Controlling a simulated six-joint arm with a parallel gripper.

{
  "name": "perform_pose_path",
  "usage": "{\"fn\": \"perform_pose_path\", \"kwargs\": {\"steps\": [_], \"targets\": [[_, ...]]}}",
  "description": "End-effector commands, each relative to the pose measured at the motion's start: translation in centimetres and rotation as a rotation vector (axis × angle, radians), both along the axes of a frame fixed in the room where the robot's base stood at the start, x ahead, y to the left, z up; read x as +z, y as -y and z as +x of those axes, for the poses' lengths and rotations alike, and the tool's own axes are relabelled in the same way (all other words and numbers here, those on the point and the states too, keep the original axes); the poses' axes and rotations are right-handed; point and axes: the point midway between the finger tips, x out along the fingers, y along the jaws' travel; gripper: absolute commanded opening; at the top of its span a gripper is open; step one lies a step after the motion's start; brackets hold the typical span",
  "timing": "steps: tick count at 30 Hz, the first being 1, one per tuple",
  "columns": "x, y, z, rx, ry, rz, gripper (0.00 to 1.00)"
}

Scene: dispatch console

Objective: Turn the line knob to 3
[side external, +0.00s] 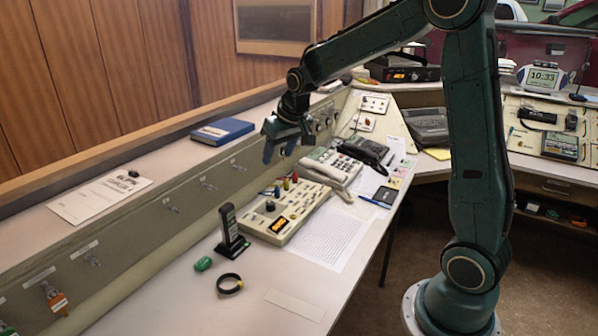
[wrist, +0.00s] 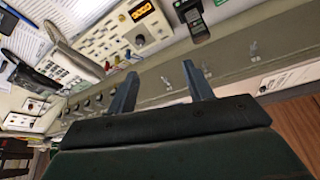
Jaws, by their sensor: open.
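A beige control console (side external: 303,222) lies on the desk, with rows of small buttons and an orange-lit display (side external: 279,224). A dark round knob (side external: 270,206) sits on its near left part; it also shows in the wrist view (wrist: 139,40). Which number the knob points to is too small to read. My gripper (side external: 279,151) is in the air above and behind the console, near the panel wall, apart from the knob. In the wrist view its two fingers (wrist: 160,70) stand apart with nothing between them.
A handheld radio (side external: 231,232) stands in a holder left of the console. Phones (side external: 332,166) stand to the right. Papers (side external: 327,235) lie in front. A blue book (side external: 222,131) lies on the ledge.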

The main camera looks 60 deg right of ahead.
Motion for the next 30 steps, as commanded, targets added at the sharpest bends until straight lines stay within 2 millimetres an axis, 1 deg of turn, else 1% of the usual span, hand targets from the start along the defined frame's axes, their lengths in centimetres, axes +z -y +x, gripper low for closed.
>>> {"fn": "perform_pose_path", "kwargs": {"steps": [1,3,8,9,15,18,22,30], "targets": [[-1.1,0.9,0.9,-0.013,-0.007,0.002,0.51],[-2.4,2.0,2.0,-0.030,-0.011,0.003,0.51],[-5.7,4.5,4.2,-0.066,-0.018,0.006,0.51],[-6.7,5.2,4.7,-0.075,-0.022,0.007,0.51],[-10.7,8.0,6.6,-0.114,-0.027,0.008,0.51],[-12.1,8.9,7.1,-0.127,-0.030,0.010,0.51],[-13.1,9.6,7.4,-0.135,-0.030,0.010,0.51],[-13.3,9.7,7.5,-0.137,-0.030,0.010,0.51]]}}
